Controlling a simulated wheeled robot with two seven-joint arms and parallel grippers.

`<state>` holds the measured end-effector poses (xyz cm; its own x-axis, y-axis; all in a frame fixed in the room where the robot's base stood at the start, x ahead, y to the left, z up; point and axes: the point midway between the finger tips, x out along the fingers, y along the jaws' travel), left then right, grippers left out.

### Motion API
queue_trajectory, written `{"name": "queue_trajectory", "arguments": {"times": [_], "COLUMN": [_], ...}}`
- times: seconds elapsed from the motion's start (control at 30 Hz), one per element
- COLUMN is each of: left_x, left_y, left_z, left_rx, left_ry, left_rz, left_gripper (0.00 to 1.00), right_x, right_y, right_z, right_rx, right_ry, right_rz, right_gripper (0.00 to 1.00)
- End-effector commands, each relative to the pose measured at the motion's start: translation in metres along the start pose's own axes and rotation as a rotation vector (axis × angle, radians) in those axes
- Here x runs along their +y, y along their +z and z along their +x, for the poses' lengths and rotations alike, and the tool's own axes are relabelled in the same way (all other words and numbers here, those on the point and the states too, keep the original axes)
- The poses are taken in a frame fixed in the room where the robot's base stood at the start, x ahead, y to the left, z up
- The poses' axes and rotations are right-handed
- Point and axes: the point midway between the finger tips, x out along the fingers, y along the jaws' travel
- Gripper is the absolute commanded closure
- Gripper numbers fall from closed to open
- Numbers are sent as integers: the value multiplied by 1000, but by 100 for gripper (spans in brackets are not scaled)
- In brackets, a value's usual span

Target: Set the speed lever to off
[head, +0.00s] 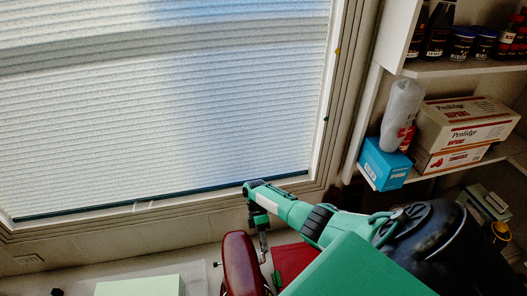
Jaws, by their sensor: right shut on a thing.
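A glossy dark-red rounded body, which looks like a stand mixer (241,264), stands at the bottom centre, cut off by the lower edge. My right arm comes in from the right, and its gripper (263,253) points down close against the mixer's right side. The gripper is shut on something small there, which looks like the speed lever. The lever is hidden by the fingers, so its setting cannot be read. My left gripper is not in view.
A flat red item (292,260) lies right of the gripper. A pale green box (140,287) sits left of the mixer. A window with a blind (170,100) is behind. Shelves at right hold boxes (465,122), a blue box (384,163) and jars.

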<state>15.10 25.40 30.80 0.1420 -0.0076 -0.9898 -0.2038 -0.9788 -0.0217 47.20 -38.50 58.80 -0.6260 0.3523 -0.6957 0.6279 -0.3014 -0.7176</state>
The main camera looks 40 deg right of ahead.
Motion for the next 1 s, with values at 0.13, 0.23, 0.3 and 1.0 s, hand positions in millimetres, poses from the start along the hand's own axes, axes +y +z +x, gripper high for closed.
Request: {"name": "queue_trajectory", "arguments": {"times": [0.13,0.23,0.3,1.0], "left_x": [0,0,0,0], "left_y": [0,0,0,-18], "left_z": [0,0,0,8], "left_rx": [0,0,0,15], "left_ry": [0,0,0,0], "left_rz": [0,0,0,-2], "left_gripper": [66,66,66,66], "right_x": [0,0,0,3], "right_y": [0,0,0,0], "right_z": [2,2,2,-76], "right_rx": [-1,-1,-1,1], "right_ry": [0,0,0,4], "right_rz": [0,0,0,0], "right_gripper": [100,72,66,66]}}
